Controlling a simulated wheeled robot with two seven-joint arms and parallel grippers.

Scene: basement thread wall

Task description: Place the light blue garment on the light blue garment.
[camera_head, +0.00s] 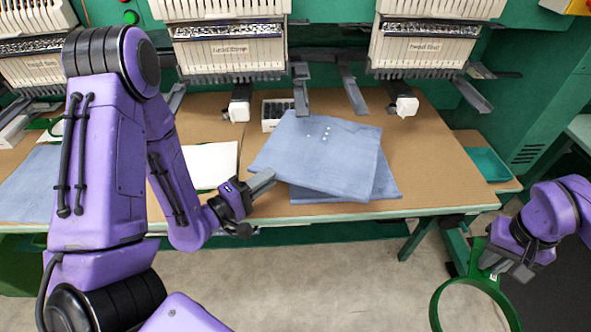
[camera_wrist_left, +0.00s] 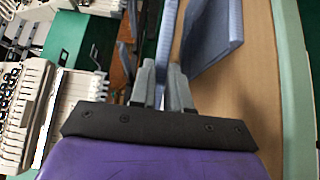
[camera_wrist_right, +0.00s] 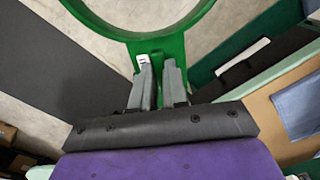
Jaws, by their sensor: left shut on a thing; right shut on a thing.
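A folded light blue garment (camera_head: 318,150) with a few small white dots is held at its left front edge by my left gripper (camera_head: 262,182). It lies over or just above another folded light blue garment (camera_head: 386,188), whose front and right edges show below it on the table. The left wrist view shows the held garment (camera_wrist_left: 167,40) as a thin sheet at the fingertips, with a gap to the other garment (camera_wrist_left: 215,38). My right gripper (camera_head: 500,262) is shut on a green hoop (camera_head: 436,304) off the table's front right; the hoop's bracket (camera_wrist_right: 160,52) sits between its fingers.
Embroidery machine heads (camera_head: 230,50) stand along the back of the brown table (camera_head: 430,165). A small box of dark items (camera_head: 271,122) is behind the garments. A white sheet (camera_head: 212,165) and another blue cloth (camera_head: 30,190) lie left. A teal tray (camera_head: 487,164) is at right.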

